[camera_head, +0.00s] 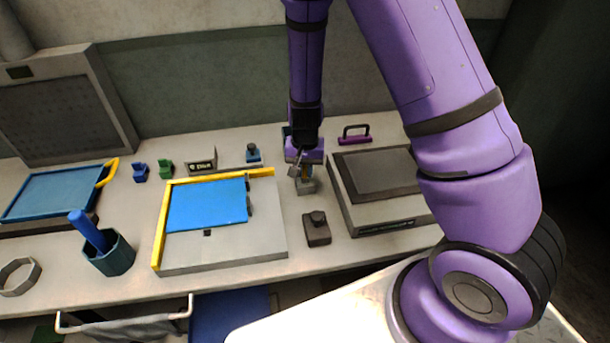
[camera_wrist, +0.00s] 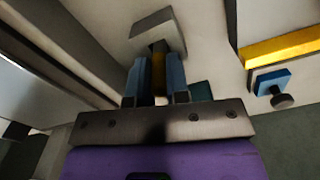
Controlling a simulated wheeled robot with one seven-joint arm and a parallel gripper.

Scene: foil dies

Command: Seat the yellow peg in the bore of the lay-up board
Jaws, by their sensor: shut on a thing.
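My gripper (camera_head: 304,170) is right of the lay-up board (camera_head: 265,245), above a small grey block (camera_head: 308,187). In the wrist view its two blue fingers (camera_wrist: 160,80) are shut on the yellow peg (camera_wrist: 159,62), which shows as a dark yellow strip between them. The peg's far end meets or overlaps the grey block (camera_wrist: 155,28); I cannot tell whether it is still in it. The lay-up board is grey, with a blue sheet (camera_head: 205,205) and yellow rails (camera_head: 160,225). A small dark square shows on it; I cannot tell whether this is the bore.
A grey machine with a dark plate (camera_head: 375,172) stands close right of my gripper. A dark grey knobbed block (camera_head: 316,229) sits in front, a blue knobbed block (camera_head: 253,153) behind. A teal cup (camera_head: 110,258) holding a blue handle stands left of the board.

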